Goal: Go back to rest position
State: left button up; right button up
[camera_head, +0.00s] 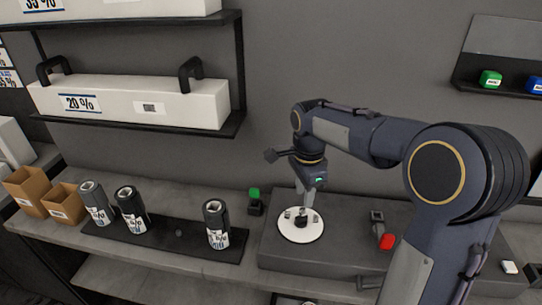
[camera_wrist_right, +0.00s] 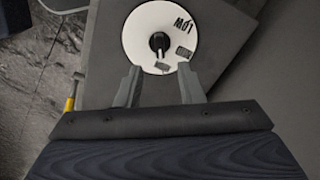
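My right arm reaches in from the right in the head view. Its gripper (camera_head: 306,200) points down over a white round disc (camera_head: 290,229) on a raised dark block. In the right wrist view the disc (camera_wrist_right: 140,30) carries the word "LOW" and a small black knob (camera_wrist_right: 160,43) at its centre. The right gripper's two fingers (camera_wrist_right: 159,77) are spread apart with nothing between them, and the knob lies beyond the fingertips. Whether a fingertip touches the disc cannot be told. My left gripper is in neither view.
Several film rolls (camera_head: 131,211) stand on a black strip (camera_head: 175,236), left of the block (camera_head: 272,252). Two cardboard boxes (camera_head: 64,203) stand further left. A red-ended tool (camera_head: 386,242) lies right of the disc. A white "20 %" box (camera_head: 130,100) sits on a shelf above.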

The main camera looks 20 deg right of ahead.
jog(key=s+a+n+t+y, duration=0.2)
jog(key=s+a+n, duration=0.1)
jog(key=s+n, duration=0.5)
jog(key=s+a+n+t+y, duration=0.1)
jog(key=s+a+n+t, duration=0.2)
jog(key=s+n, duration=0.5)
jog(key=s+a, duration=0.1)
jog(key=s, duration=0.5)
jog(key=shift+a+f+n+t+y, duration=0.2)
jog(key=shift+n+t+y, duration=0.1)
jog(key=shift+n+y, duration=0.1)
jog(key=shift+s, duration=0.15)
